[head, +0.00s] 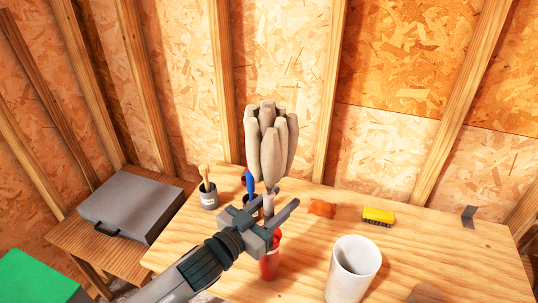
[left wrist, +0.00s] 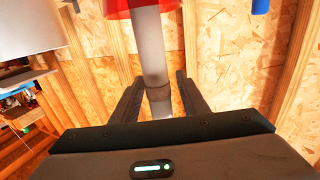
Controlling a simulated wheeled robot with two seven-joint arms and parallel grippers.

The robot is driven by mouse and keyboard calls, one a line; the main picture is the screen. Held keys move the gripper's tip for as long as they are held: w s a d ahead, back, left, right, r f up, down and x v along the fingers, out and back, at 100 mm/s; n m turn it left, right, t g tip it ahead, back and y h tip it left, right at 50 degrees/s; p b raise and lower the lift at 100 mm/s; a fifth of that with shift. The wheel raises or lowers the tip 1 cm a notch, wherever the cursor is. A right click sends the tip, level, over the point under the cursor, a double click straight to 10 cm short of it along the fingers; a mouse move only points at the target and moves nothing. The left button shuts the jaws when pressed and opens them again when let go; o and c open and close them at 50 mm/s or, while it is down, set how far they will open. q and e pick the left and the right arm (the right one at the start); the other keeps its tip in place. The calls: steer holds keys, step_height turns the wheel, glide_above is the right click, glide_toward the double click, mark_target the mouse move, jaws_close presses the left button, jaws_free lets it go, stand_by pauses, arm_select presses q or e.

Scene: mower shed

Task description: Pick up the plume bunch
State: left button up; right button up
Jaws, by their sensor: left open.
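The plume bunch (head: 270,145) is a cluster of beige plumes standing upright above the wooden workbench. Its pale stem (left wrist: 150,45) shows in the left wrist view, running between the fingers. A red container (head: 269,265) stands below it, and its red rim (left wrist: 118,10) shows around the stem. My left gripper (head: 277,203) is open, with one finger on each side of the stem; it also shows in the left wrist view (left wrist: 158,76). I cannot tell whether either finger touches the stem. My right gripper is not in view.
On the workbench (head: 420,245) are a white cup (head: 352,270), a yellow brush (head: 378,216), an orange lump (head: 321,208) and a grey pot with wooden handles (head: 208,195). A blue object (head: 250,182) stands close behind the gripper. A grey case (head: 140,205) lies on a side table.

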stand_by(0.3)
arm_select(q)
jaws_close()
steer(key=shift+r, duration=0.1)
step_height(320, 180, up, 28)
steer(key=b, duration=0.4)
stand_by(0.8)
